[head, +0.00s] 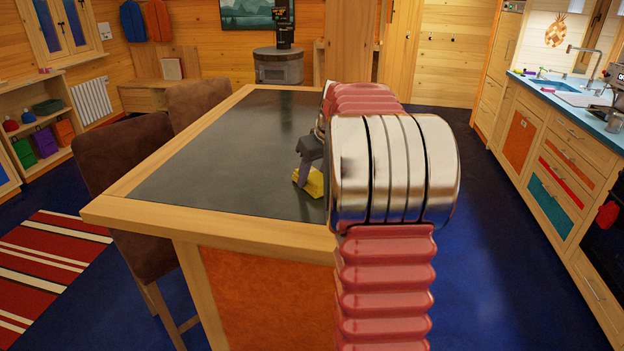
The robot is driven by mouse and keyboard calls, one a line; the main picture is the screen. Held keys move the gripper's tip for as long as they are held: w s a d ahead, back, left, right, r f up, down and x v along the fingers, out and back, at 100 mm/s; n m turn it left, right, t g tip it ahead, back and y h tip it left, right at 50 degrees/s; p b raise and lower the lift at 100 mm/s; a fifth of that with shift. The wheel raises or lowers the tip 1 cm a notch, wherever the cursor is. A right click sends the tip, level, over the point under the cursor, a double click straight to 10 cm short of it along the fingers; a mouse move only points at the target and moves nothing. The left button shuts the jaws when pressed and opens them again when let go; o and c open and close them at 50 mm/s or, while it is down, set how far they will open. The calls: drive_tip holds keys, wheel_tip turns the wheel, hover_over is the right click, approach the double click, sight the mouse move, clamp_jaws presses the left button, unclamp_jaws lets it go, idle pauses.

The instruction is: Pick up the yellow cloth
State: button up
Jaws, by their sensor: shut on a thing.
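The yellow cloth (314,184) is a small bunched piece at the right part of the dark tabletop, in the head view. My gripper (304,177) is over it, with its dark fingers shut on the cloth. My own arm covers the right side of the gripper and perhaps part of the cloth. I cannot tell whether the cloth still touches the tabletop.
The island table (220,150) has a dark top with a wooden rim and is otherwise clear. Two brown chairs (125,165) stand along its left side. A kitchen counter (560,95) with a sink runs along the right. Blue floor lies between them.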

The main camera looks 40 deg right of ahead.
sight(313, 176)
wheel_tip(313, 176, up, 10)
drive_tip(key=shift+f, duration=0.15)
idle(0.3)
idle(0.4)
